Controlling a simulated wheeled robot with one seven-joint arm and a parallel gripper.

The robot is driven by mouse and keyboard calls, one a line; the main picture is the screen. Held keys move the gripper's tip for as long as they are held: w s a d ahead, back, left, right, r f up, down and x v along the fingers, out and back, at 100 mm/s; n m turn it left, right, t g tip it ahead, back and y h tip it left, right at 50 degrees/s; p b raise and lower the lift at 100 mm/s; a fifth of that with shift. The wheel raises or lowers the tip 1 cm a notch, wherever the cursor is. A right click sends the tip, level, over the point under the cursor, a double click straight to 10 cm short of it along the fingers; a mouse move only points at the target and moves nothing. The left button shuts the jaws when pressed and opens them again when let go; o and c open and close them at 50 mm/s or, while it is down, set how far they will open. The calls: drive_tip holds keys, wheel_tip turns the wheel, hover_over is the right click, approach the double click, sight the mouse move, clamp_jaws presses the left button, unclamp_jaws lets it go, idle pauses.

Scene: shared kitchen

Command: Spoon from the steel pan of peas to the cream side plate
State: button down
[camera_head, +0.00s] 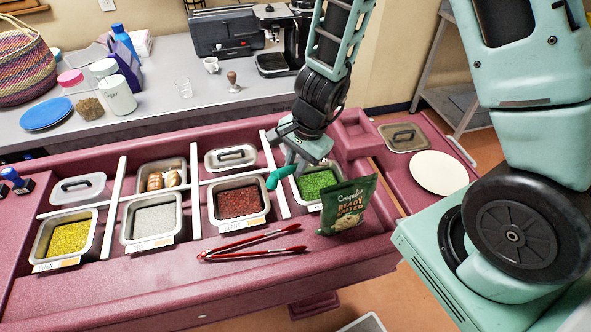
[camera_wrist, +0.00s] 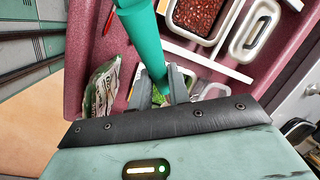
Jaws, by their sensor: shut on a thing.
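My gripper (camera_head: 294,165) is over the steel pan of peas (camera_head: 299,205), at the right end of the row of pans. It is shut on the teal handle of the spoon (camera_head: 276,178), which sticks out to the left. In the wrist view the spoon handle (camera_wrist: 140,35) runs from the top edge down between my fingers (camera_wrist: 163,88). The spoon's bowl is hidden, so I cannot tell whether it touches the peas or holds any. A strip of green peas shows in the head view. The cream side plate (camera_head: 439,172) lies flat and empty on the right of the counter.
A green packet (camera_head: 347,205) stands close at the right front of the pea pan. Red tongs (camera_head: 252,244) lie in front. The pan of red food (camera_head: 239,203) is to the left.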

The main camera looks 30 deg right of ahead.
drive_tip(key=shift+g+y, duration=0.5)
drive_tip(key=shift+y, duration=0.3)
drive_tip(key=d+f+b, duration=0.1)
drive_tip(key=f, duration=0.2)
drive_tip(key=w+d+f+b, duration=0.1)
drive_tip(key=f+b, duration=0.1)
drive_tip(key=f, duration=0.2)
drive_tip(key=w+d+f+b, duration=0.1)
drive_tip(key=d+f+b, duration=0.1)
drive_tip(key=f, duration=0.1)
drive_tip(key=shift+w+f, duration=0.15)
drive_tip(key=shift+f, duration=0.1)
drive_tip(key=a+r+h, duration=0.1)
drive_tip(key=r, duration=0.1)
drive_tip(key=s+a+r+t, duration=0.1)
drive_tip(key=r, duration=0.1)
drive_tip(key=a+r+h+p, duration=0.1)
drive_tip(key=r, duration=0.2)
drive_tip(key=shift+s+t+h, duration=0.3)
drive_tip(key=shift+s, duration=0.05)
drive_tip(key=shift+s+a+r+h+p, duration=0.1)
drive_tip(key=shift+a+r+h+p, duration=0.1)
drive_tip(key=shift+r+p, duration=0.2)
drive_tip(key=shift+s+a+r+h+p, duration=0.1)
drive_tip(key=shift+r+h+p, duration=0.15)
drive_tip(key=shift+r, duration=0.2)
